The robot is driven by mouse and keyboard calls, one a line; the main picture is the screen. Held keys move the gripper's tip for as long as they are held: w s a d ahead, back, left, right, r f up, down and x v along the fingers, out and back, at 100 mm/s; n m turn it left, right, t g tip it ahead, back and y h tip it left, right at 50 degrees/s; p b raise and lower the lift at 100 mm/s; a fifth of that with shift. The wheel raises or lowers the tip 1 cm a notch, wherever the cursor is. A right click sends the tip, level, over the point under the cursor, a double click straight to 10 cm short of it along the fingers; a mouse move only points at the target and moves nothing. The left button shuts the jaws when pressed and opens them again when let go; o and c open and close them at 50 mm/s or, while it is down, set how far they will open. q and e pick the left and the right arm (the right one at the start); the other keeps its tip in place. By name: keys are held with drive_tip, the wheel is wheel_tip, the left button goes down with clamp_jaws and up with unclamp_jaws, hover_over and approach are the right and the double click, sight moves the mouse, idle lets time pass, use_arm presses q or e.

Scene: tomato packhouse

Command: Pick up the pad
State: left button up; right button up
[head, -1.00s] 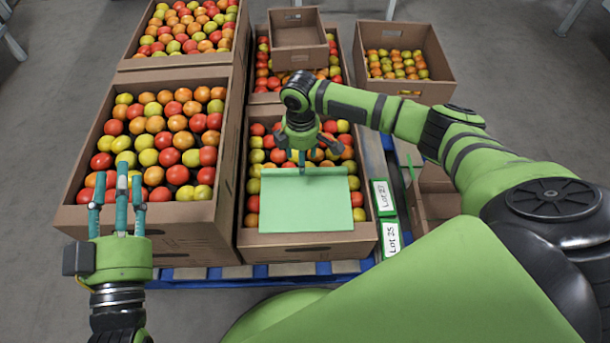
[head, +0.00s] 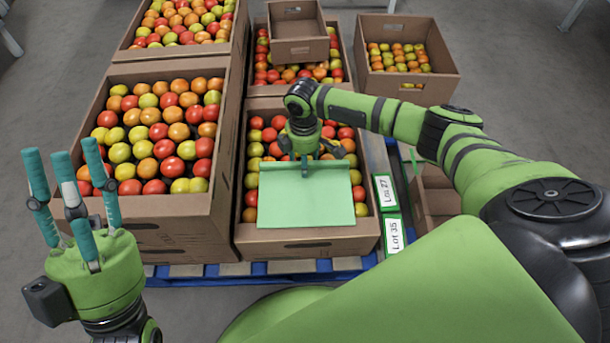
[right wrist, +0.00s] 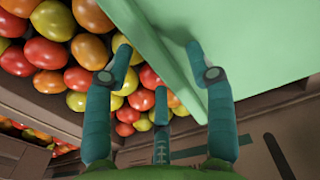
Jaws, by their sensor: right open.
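In the right wrist view the gripper (right wrist: 160,72) is open. One finger is over the pad (right wrist: 255,45), another over the tomatoes, and the pad's edge runs between them; I cannot tell whether they touch. My left gripper (head: 65,180) is open and empty, fingers up, at the lower left.
A large tomato carton (head: 150,210) stands left of the middle one, with more cartons behind. A small empty carton (head: 299,47) rests on the back middle one. Lot cards (head: 385,192) stand at the right, beside another open carton (head: 437,205). Blue pallet (head: 260,277) edges show in front.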

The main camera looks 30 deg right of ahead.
drive_tip(key=shift+f, duration=0.2)
drive_tip(key=c, duration=1.1)
drive_tip(key=shift+o, duration=0.2)
drive_tip(key=shift+r, duration=0.1)
